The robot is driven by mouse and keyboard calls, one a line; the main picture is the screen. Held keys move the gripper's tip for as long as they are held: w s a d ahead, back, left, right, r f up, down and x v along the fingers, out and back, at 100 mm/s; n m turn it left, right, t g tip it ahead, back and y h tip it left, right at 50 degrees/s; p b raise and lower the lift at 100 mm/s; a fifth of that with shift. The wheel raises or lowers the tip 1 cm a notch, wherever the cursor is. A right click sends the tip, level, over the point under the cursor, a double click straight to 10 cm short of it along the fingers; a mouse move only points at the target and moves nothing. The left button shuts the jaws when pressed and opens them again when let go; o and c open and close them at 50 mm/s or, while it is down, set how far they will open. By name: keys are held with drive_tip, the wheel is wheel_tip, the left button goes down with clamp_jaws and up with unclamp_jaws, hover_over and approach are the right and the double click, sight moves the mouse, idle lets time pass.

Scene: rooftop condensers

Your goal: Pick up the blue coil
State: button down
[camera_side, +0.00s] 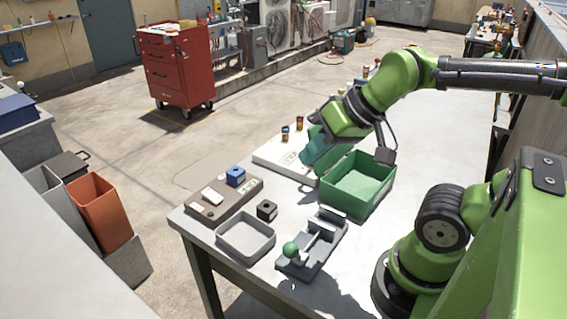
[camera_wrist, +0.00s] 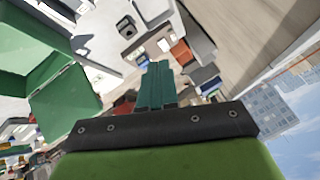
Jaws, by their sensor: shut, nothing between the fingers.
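The blue coil (camera_side: 236,176) is a small blue block on a brown board (camera_side: 211,207) near the left end of the white table. In the wrist view, a bit of blue (camera_wrist: 143,61) shows beside the fingers, probably the same coil. My gripper (camera_side: 309,160) has teal fingers and hangs beside the green box, well to the right of the coil and apart from it. In the wrist view the fingers (camera_wrist: 158,66) lie together with nothing between them.
An open green box (camera_side: 345,199) stands below my wrist. A black block (camera_side: 267,210), a grey tray (camera_side: 245,251) and a grey fixture with a green knob (camera_side: 291,250) lie near the front. A pale board (camera_side: 275,156) with small cylinders lies behind.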

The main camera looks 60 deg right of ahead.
drive_tip(key=shift+c, duration=2.4)
unclamp_jaws()
